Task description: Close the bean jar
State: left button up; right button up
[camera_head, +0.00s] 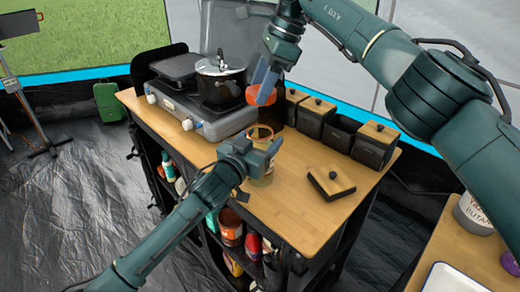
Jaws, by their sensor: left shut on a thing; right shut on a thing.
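The bean jar (263,178) stands near the front edge of the wooden counter. It looks like clear glass with an open rim at the top. My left gripper (268,158) is shut around its side and hides much of it; its contents are hard to make out. My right gripper (265,84) is above the jar, pointing down, shut on an orange-red lid (261,95). The lid is apart from the jar, held up over the rim and looking slightly tilted.
Black canisters (373,153) with wooden lids line the back right; one is uncovered. A square wooden lid (331,182) lies on the counter's right. Shelves below hold bottles.

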jog(key=shift+a+f, duration=0.15)
jog(key=shift+f, duration=2.15)
jog(key=shift+f, duration=0.1)
jog(key=shift+f, duration=0.8)
jog(key=shift+f, duration=0.6)
